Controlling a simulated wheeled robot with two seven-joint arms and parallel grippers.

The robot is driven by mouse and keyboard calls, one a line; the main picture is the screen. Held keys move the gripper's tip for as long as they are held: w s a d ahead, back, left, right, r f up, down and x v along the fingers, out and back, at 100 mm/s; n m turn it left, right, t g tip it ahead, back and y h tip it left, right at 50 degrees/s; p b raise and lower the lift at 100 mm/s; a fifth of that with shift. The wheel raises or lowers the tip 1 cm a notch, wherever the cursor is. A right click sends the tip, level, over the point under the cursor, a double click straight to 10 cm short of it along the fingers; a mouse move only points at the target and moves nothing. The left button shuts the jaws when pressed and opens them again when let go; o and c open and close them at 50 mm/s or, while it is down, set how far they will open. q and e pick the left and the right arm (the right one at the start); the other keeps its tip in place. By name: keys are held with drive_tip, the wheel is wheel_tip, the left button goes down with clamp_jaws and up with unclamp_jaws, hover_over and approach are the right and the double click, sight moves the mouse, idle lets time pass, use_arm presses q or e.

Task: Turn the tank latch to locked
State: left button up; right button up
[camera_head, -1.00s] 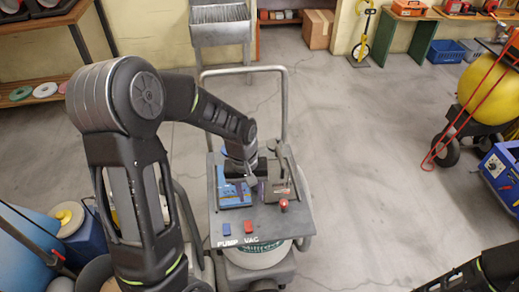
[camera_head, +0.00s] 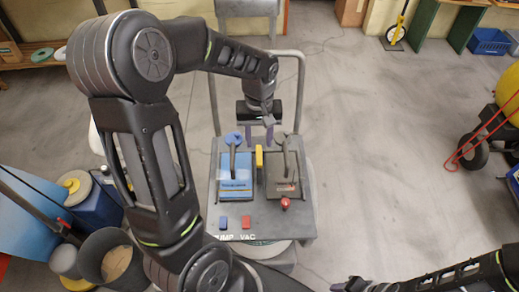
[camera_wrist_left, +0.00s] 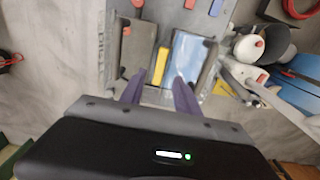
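A cart panel (camera_head: 258,222) carries a blue unit (camera_head: 235,187) on the left and a grey unit (camera_head: 283,183) on the right, each with a lever. A short yellow bar (camera_head: 259,157) stands between them, lined up with the panel's long side; I cannot tell for sure which part is the tank latch. My left gripper (camera_head: 260,140) is above the panel's far edge, open and empty. In the left wrist view its purple fingers (camera_wrist_left: 158,88) are apart, with the yellow bar (camera_wrist_left: 160,66) beyond them, not touching. My right gripper (camera_head: 350,285) is at the bottom edge, partly cut off.
Blue (camera_head: 223,222) and red (camera_head: 246,222) switches sit near the PUMP and VAC lettering, with a red knob (camera_head: 286,203) to the right. The cart's grey handle frame (camera_head: 299,95) rises behind. Buckets (camera_head: 112,258) stand left.

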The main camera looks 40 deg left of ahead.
sight(259, 155)
use_arm(q)
wheel_tip(259, 155, down, 6)
drive_tip(key=shift+f+p, duration=0.1)
drive_tip(key=shift+p, duration=0.3)
drive_tip(key=shift+c, duration=0.2)
clamp_jaws()
